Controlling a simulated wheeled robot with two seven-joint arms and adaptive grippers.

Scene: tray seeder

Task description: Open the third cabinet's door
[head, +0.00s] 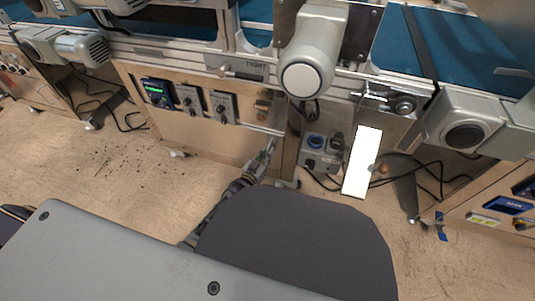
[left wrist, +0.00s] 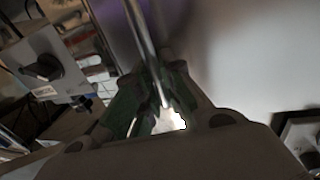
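A wooden cabinet (head: 190,132) stands below the machine at the middle of the head view, with control boxes on its front. My left gripper (head: 267,150) is at this edge, by the handle's lower part. In the left wrist view, the shiny bar (left wrist: 147,35) runs between the green fingers (left wrist: 160,85), which close in on it from both sides. The contact itself is partly hidden. The cabinet front looks shut. My right gripper is out of view.
A small grey box with a blue knob (head: 315,142) and loose black cables lie right of the cabinet, near a bright white panel (head: 362,162). Another cabinet (head: 500,205) stands at the right. Open floor (head: 110,190) lies in front, with dark specks on it.

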